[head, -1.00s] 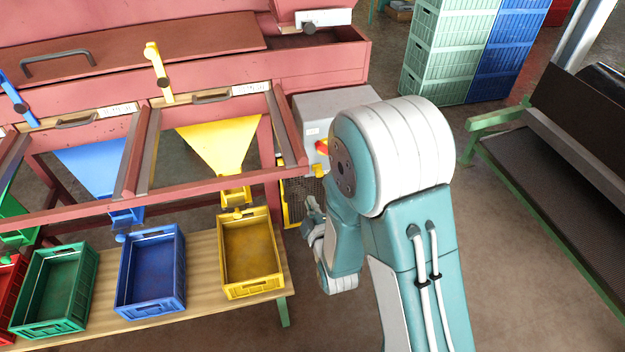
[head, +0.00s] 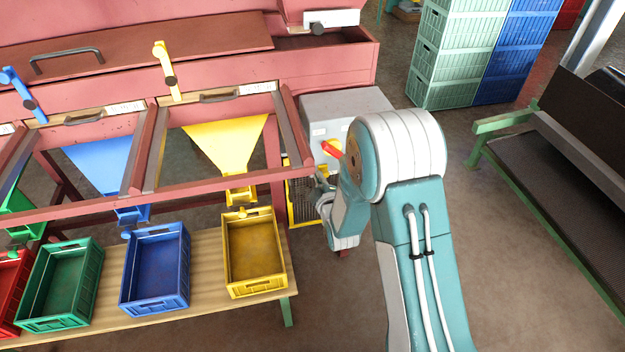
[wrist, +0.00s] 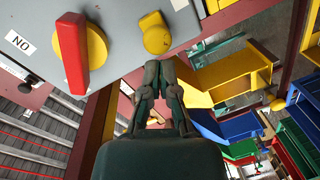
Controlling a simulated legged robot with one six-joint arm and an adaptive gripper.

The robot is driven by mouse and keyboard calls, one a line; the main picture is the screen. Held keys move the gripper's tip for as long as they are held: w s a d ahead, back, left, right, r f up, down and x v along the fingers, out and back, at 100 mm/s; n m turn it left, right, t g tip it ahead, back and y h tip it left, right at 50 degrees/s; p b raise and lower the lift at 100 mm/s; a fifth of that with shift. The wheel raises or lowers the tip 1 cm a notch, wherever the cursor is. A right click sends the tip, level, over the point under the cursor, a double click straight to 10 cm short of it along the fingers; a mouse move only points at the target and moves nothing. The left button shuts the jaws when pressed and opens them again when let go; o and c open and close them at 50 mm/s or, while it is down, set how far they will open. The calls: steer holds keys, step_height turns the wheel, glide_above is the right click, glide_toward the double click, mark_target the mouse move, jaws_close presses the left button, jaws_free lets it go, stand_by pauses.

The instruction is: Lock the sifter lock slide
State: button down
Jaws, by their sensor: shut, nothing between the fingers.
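My gripper (wrist: 162,66) is shut and empty in the wrist view. In the head view my gripper (head: 326,186) is small, beside the front of the grey box (head: 345,103), partly covered by my arm. I cannot tell for sure which part is the sifter lock slide.
A red handle on a yellow disc (wrist: 72,52) is left of the knob. Yellow (head: 254,255), blue (head: 156,268) and green (head: 60,285) crates stand on a wooden bench. A conveyor (head: 565,140) is at right, with open floor between it and my arm.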

steer(key=shift+d, duration=0.1)
steer(key=d, duration=0.2)
steer(key=w+d, duration=0.1)
steer(key=d, duration=0.1)
steer(key=shift+w+d, duration=0.2)
steer(key=shift+d, duration=0.2)
steer(key=shift+a, duration=0.1)
